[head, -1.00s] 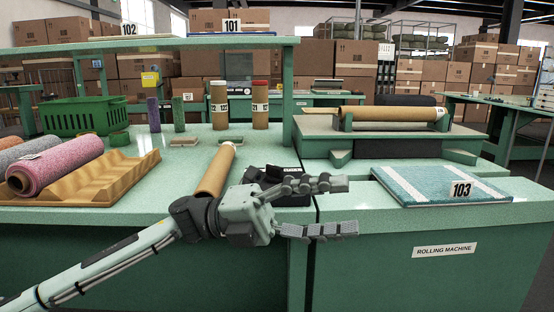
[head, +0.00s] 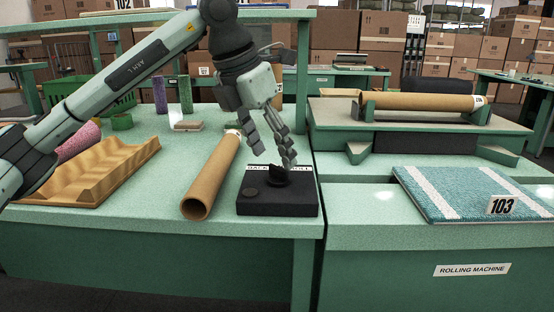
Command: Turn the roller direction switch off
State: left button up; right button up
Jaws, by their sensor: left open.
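The roller direction switch is a black box (head: 277,206) near the right front edge of the left table. It has a dark knob (head: 279,180) on top and a white label strip behind, with lettering partly covered. A small round dark disc or button sits at the left of its top. My left gripper (head: 281,168) points down from above with its fingers open, its tips right at the knob. I cannot tell whether they touch it. The knob's exact setting is hard to read. My right gripper is not in view.
A cardboard tube (head: 212,175) lies just left of the switch box. A wavy tan holder (head: 82,176) is further left. The rolling machine (head: 430,240) stands to the right, with a blue striped mat (head: 470,192) on it and a tube across its rollers (head: 420,102).

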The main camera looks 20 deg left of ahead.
aim_at(278, 166)
pick_arm(q)
jog(key=shift+x, duration=1.65)
jog(key=shift+c, duration=0.4)
